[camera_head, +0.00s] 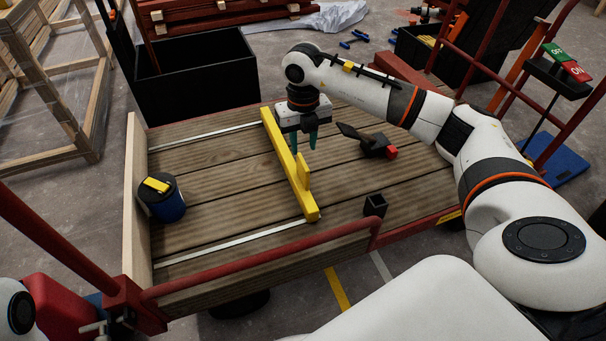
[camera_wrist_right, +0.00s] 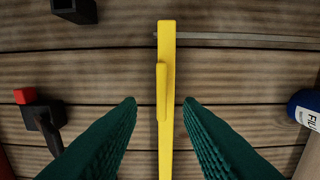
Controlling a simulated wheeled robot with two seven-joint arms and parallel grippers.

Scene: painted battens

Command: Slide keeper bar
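The yellow keeper bar (camera_head: 283,152) lies across the plank deck (camera_head: 215,180), with a short raised yellow rib (camera_head: 303,172) near its front end. In the right wrist view the bar (camera_wrist_right: 167,40) runs top to bottom, with the rib (camera_wrist_right: 161,92) on it. My right gripper (camera_head: 304,146) hangs over the bar's middle part, fingers pointing down. Its green fingers (camera_wrist_right: 160,101) are apart, one to each side of the bar in the wrist view, with nothing held. Whether they are low enough to flank the bar is unclear. My left gripper is out of view.
Metal strips (camera_head: 235,243) run along the deck under the bar's ends. A blue can (camera_head: 163,198) stands at left, a black square socket (camera_head: 375,206) at front right, and a black-and-red tool (camera_head: 373,143) right of the gripper. A red rail (camera_head: 260,250) borders the front.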

